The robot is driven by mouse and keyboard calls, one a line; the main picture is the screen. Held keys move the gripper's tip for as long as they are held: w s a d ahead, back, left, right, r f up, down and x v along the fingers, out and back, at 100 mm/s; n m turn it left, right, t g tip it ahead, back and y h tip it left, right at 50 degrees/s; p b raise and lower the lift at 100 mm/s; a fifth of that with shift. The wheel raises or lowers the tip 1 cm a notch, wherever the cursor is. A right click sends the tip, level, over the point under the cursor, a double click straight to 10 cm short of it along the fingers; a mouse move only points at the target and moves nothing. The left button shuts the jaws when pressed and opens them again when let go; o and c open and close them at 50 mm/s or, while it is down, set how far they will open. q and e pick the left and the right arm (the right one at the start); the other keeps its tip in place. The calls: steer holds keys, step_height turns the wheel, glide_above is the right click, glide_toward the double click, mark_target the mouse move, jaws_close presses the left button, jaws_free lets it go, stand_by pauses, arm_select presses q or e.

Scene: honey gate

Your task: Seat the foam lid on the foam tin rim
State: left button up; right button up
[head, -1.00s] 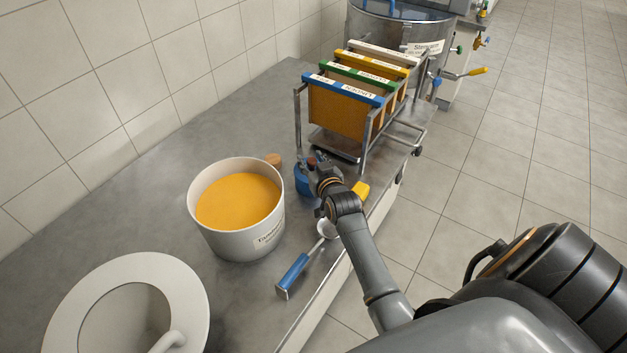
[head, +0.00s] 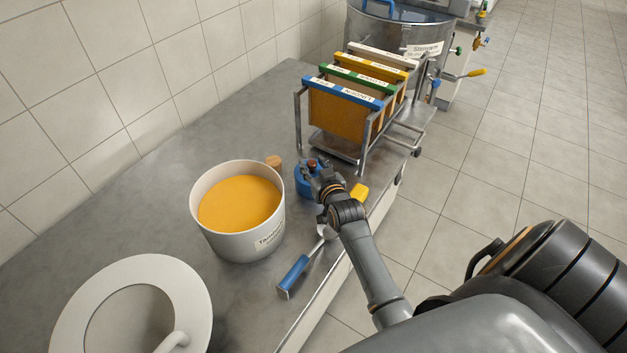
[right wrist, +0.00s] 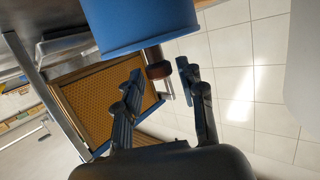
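A small round blue tin (head: 302,188) stands on the grey bench in the head view, with a brown-red knob (head: 311,163) on top. I cannot tell whether the blue top is a separate lid or how it sits on a rim. My right gripper (head: 319,172) is over the near right side of the blue tin and hides part of it. In the right wrist view the blue body (right wrist: 145,25) fills the top, and the dark brown knob (right wrist: 157,68) lies between the open fingertips (right wrist: 159,70), with gaps on both sides. My left gripper is not in view.
A white bucket (head: 233,243) of orange-yellow content stands left of the tin. A blue-handled ladle (head: 293,276) and a yellow item (head: 359,193) lie near the bench edge. A frame rack (head: 345,108) stands behind. A white ring-shaped piece (head: 190,283) is at lower left.

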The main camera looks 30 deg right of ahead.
steer(key=shift+s+a+r+p, duration=0.2)
steer(key=shift+s+p, duration=0.35)
steer(key=shift+s, duration=0.05)
steer(key=shift+s, duration=0.15)
steer(key=o, duration=0.6)
steer(key=o, duration=0.7)
